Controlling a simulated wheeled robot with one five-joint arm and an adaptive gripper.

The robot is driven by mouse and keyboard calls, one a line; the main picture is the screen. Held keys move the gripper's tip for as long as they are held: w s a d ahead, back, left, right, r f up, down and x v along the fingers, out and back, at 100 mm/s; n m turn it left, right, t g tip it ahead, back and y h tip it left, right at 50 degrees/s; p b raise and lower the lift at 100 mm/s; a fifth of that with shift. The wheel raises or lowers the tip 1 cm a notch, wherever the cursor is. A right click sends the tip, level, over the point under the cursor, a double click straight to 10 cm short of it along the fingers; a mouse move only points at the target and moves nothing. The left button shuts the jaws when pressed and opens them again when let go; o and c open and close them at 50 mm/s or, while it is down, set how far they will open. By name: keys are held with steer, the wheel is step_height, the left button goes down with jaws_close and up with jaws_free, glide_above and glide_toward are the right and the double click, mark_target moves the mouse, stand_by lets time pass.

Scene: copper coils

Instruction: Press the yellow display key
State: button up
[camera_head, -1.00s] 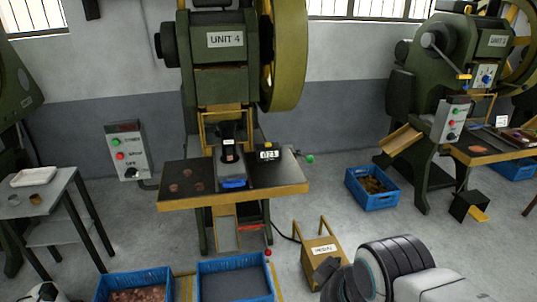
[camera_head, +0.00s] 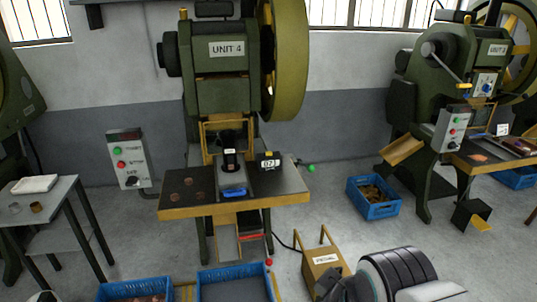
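A small black counter display (camera_head: 268,162) with white digits stands on the dark table of the green press marked UNIT 4. A small yellow spot, apparently the yellow key (camera_head: 268,154), shows at its top edge. My arm comes in at the bottom right. Its dark end, my gripper (camera_head: 343,287), is low in the picture in front of the press, well apart from the display. The fingers are dark and partly cut off by the lower edge, so their opening cannot be made out.
The press table (camera_head: 235,206) has a yellow front edge, with copper pieces and a blue item (camera_head: 234,192) on top. A wooden box (camera_head: 322,262) with two upright handles stands near my gripper. Blue crates (camera_head: 235,271) stand in front; another blue crate (camera_head: 374,207) is at right.

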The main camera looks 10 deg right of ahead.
jaws_close()
stand_by(1.1)
